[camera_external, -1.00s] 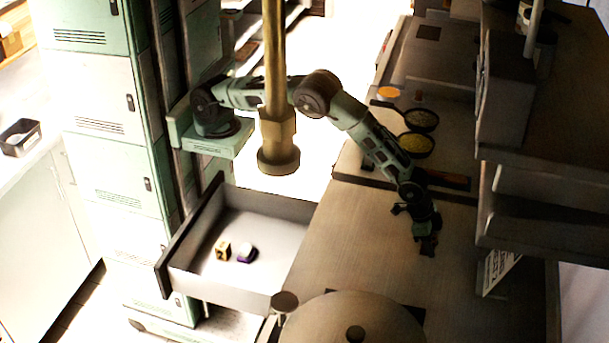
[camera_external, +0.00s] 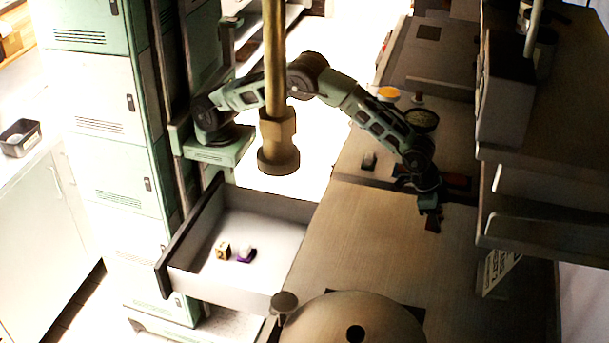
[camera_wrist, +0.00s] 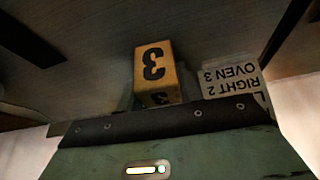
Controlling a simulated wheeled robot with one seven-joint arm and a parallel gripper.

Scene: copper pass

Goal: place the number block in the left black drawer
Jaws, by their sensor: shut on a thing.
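My gripper (camera_external: 430,207) is over the counter, to the right of the drawer, pointing down. In the wrist view a yellow number block (camera_wrist: 157,72) with a black 3 on its faces stands between the jaws. My gripper is shut on it. An open drawer (camera_external: 205,284) with a dark front is at the lower left. Inside it lie a yellow block with dark marks (camera_external: 223,251) and a purple and white item (camera_external: 246,254).
A round lid (camera_external: 320,325) is at the front of the counter (camera_external: 370,235). Pans are farther back. A shelf (camera_external: 530,240) stands on the right. A card reading "RIGHT 2 OVEN 3" (camera_wrist: 232,82) shows in the wrist view.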

